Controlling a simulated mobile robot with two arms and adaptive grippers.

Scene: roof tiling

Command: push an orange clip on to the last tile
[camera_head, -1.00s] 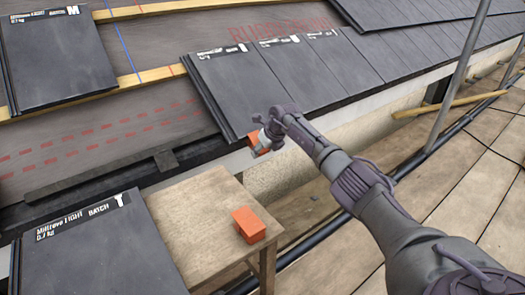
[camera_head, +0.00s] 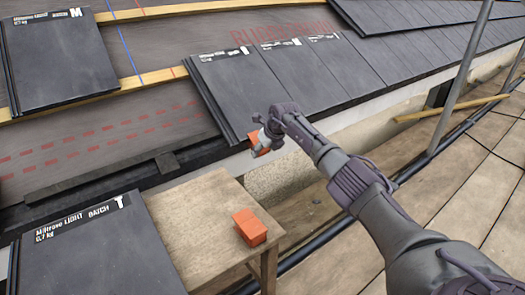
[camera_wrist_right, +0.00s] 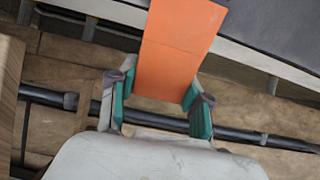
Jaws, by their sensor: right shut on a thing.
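My right gripper (camera_head: 268,138) is shut on an orange clip (camera_head: 257,142) at the lower edge of the last laid tile (camera_head: 226,88), the leftmost of the row. In the right wrist view the orange clip (camera_wrist_right: 179,45) stands between the green-padded fingers of the gripper (camera_wrist_right: 158,103), and its far end overlaps the pale board below the tiles. Whether the clip touches the tile is hard to tell. A second orange block (camera_head: 249,227) lies on the wooden table. My left gripper is not in view.
The wooden table (camera_head: 195,215) stands below the eave. A loose dark tile (camera_head: 100,250) is at the lower left and another (camera_head: 60,60) lies at the upper left. A grey scaffold pole (camera_head: 459,75) rises at the right. Wooden planks (camera_head: 460,170) form the floor.

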